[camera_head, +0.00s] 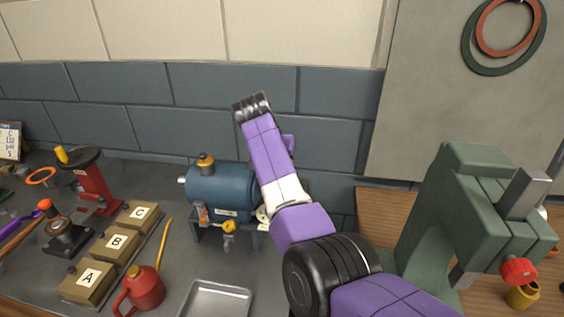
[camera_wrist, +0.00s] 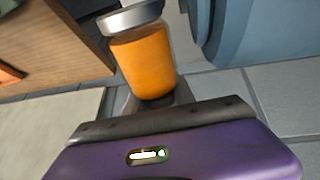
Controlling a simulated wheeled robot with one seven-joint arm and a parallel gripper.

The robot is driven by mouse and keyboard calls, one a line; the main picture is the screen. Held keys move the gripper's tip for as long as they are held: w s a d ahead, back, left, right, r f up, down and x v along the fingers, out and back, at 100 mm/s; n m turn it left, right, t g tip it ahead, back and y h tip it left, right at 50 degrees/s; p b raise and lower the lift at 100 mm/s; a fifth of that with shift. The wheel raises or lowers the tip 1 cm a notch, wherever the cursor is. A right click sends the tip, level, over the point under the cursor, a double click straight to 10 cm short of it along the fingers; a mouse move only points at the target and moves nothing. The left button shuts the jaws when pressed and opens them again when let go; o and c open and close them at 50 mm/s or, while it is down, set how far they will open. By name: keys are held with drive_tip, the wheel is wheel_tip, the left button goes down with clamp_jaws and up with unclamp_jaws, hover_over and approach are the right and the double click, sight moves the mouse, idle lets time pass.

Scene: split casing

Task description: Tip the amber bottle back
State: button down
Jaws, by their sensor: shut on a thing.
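The amber bottle (camera_wrist: 145,68) shows in the wrist view, with an orange body and a grey cap (camera_wrist: 130,17) at the picture's top. It leans slightly in that picture. My gripper (camera_wrist: 160,98) is shut on the bottle, with dark finger parts at its lower end in the wrist view; the fingertips are mostly hidden. In the head view the bottle and fingers are hidden behind my purple arm, which is raised in front of the tiled wall. I cannot tell the bottle's true tilt from these views.
A blue tank (camera_head: 222,190) stands close to my arm; a blue surface shows beside the bottle. Boxes labelled A, B and C, a red oil can (camera_head: 146,290) and a metal tray (camera_head: 216,301) are on the bench. A green press (camera_head: 445,215) stands at right.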

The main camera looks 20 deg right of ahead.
wheel_tip(320, 180, down, 3)
drive_tip(key=shift+s+g+y+b, duration=0.15)
drive_tip(key=shift+g+y+b, duration=0.15)
drive_tip(key=shift+g+y, duration=0.35)
drive_tip(key=shift+a, duration=0.15)
idle(0.9)
drive_tip(key=c, duration=1.1)
unclamp_jaws()
drive_tip(key=shift+o, duration=0.2)
drive_tip(key=shift+r+h, duration=0.1)
drive_tip(key=shift+h, duration=0.15)
drive_tip(key=shift+w+r, duration=0.2)
drive_tip(key=shift+r, duration=0.05)
drive_tip(key=shift+b+v, duration=0.55)
drive_tip(key=shift+v, duration=3.2)
